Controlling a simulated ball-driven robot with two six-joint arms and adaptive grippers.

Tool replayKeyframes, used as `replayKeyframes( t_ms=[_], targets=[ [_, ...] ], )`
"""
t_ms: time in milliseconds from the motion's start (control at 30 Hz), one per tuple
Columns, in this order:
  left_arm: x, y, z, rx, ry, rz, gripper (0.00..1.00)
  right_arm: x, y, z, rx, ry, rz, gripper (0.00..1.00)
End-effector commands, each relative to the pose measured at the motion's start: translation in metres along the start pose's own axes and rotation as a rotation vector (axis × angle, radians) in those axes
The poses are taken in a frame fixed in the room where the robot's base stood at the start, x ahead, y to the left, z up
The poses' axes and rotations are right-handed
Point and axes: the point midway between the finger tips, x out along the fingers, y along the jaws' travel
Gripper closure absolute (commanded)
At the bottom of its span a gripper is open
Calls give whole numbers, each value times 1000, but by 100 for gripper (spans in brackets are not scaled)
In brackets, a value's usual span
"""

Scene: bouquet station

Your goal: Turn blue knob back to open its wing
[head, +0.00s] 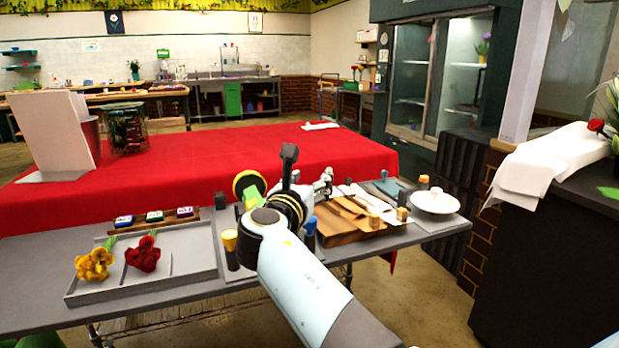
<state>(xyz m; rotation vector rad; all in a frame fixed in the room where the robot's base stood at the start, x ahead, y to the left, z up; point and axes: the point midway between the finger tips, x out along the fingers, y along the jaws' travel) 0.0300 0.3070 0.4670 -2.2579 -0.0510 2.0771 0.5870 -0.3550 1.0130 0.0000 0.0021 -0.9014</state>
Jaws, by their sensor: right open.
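The blue knob (310,226) shows as a blue cap on a dark post, right beside my right wrist, which partly hides it. It stands at the left end of a brown wooden folding station (345,238). I cannot tell which panel is its wing or how far that is open. My right gripper (306,170) is open and empty, beyond the wrist and above the far edge of the grey table. Its fingers point away from me and are partly hidden by the wrist. My left gripper is not in view.
A yellow-topped knob (230,242) stands left of the wrist. A grey tray (190,262) holds yellow and red flowers. A white bowl (434,201) and an orange-topped post (423,182) stand at right. A red-covered table (210,160) lies behind.

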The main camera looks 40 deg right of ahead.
Motion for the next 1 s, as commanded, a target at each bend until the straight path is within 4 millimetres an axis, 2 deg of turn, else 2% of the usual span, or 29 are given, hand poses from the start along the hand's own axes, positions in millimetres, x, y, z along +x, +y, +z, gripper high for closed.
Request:
replayKeyframes(
  t_ms=[133, 433, 567, 667, 833, 1000],
  targets=[
    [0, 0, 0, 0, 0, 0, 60, 0, 0, 10, 1, 0, 0, 48],
    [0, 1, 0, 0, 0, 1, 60, 0, 0, 11, 5, 1, 0, 48],
    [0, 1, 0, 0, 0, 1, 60, 0, 2, 11, 112, 0, 8, 48],
    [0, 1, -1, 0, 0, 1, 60, 0, 9, 12, 358, 13, 41, 48],
    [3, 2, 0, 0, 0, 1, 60, 0, 20, 30, 1023, 72, 132, 48],
    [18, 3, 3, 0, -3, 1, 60, -6, 17, 24, 1698, 206, 207, 48]
  ],
)
